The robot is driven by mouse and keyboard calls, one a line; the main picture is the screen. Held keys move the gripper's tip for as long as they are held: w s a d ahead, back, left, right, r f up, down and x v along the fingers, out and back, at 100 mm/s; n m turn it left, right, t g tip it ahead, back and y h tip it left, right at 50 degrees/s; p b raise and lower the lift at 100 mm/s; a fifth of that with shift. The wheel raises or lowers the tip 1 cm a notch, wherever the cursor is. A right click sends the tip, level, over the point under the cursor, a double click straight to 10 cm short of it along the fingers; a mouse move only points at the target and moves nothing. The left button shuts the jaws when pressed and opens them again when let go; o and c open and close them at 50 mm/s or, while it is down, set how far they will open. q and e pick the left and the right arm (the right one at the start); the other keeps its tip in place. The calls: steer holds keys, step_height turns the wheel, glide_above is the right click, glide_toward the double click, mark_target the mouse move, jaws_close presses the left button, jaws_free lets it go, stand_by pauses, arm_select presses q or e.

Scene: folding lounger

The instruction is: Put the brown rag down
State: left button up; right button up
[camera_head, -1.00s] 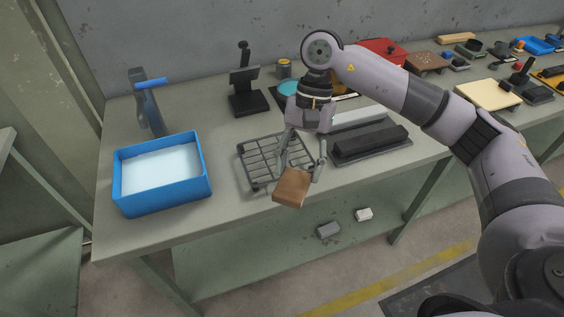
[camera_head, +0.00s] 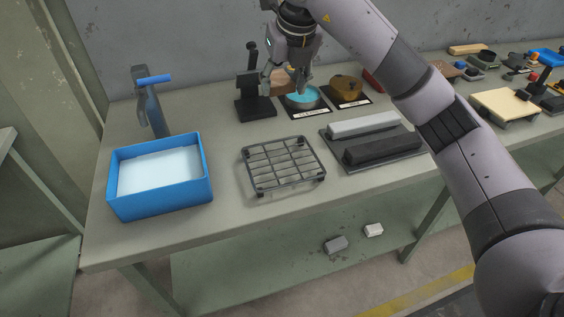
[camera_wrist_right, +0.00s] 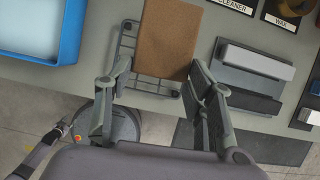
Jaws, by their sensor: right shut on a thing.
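The brown rag (camera_head: 281,80) looks like a flat, rectangular brown piece. My right gripper (camera_head: 284,85) is shut on it. In the head view they show in front of the blue-filled round dish and beside the black stand, and the fingers partly hide the rag. In the right wrist view the rag (camera_wrist_right: 168,40) sits between the two fingers (camera_wrist_right: 155,75) and covers part of the wire rack. The rag appears held up above the table; its exact height is hard to tell.
The wire rack (camera_head: 284,166) lies empty on the green table (camera_head: 225,215). A blue tub (camera_head: 160,200) of pale liquid stands left. Two bars lie on a grey plate (camera_head: 385,160) at right.

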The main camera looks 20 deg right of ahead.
mark_target(282, 159)
step_height(282, 159, down, 20)
steer(key=shift+d+r+p, duration=0.1)
steer(key=shift+p, duration=1.05)
steer(key=o, duration=1.3)
steer(key=shift+c, duration=0.2)
steer(key=shift+r, duration=0.15)
steer(key=b+v, duration=0.1)
steer(key=v, duration=1)
steer(key=shift+s+r, duration=0.15)
steer(key=shift+r, duration=0.25)
